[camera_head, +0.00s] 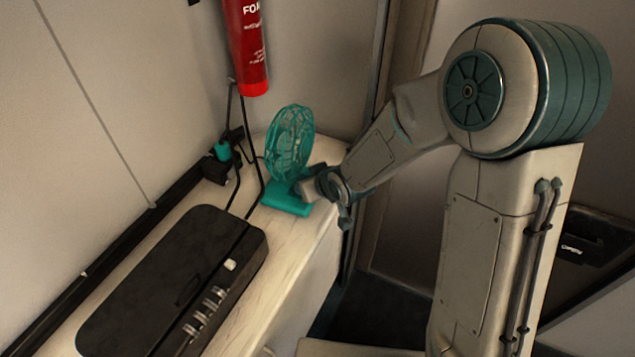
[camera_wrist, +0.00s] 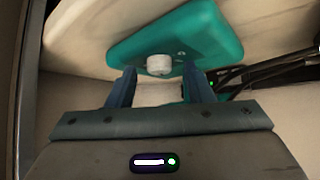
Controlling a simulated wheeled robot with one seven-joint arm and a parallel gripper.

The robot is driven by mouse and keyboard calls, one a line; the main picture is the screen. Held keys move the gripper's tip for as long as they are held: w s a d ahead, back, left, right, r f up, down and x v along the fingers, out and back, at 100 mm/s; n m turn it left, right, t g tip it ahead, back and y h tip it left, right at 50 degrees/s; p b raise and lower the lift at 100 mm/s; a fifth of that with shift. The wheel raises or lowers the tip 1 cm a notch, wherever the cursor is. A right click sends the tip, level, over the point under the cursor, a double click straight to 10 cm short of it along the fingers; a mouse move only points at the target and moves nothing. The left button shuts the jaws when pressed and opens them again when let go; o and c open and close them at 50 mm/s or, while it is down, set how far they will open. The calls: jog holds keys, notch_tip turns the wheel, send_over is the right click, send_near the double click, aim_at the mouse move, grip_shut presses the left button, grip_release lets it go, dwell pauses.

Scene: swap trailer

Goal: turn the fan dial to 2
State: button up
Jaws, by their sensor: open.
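The teal fan (camera_head: 290,145) stands on the far end of the pale counter, on a flat teal base (camera_head: 286,204). In the wrist view the fan base (camera_wrist: 205,35) fills the upper middle, with the white round dial (camera_wrist: 159,65) on it. My gripper (camera_wrist: 160,78) is open, one blue finger on each side of the dial and slightly below it in the picture. I cannot tell whether the fingers touch the dial. The dial's number marks are too small to read. In the head view my wrist hides the dial, and the fingertips are not clear.
A black case (camera_head: 175,285) with metal latches lies on the counter (camera_head: 290,255) in front of the fan. A red fire extinguisher (camera_head: 245,50) hangs on the wall above. Black cables (camera_head: 240,165) and a socket block (camera_head: 215,168) are left of the fan.

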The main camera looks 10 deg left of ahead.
jog(key=p+v, duration=0.4)
jog(key=v, duration=0.9)
jog(key=shift+s+d+r, duration=0.15)
jog(key=shift+d, duration=0.05)
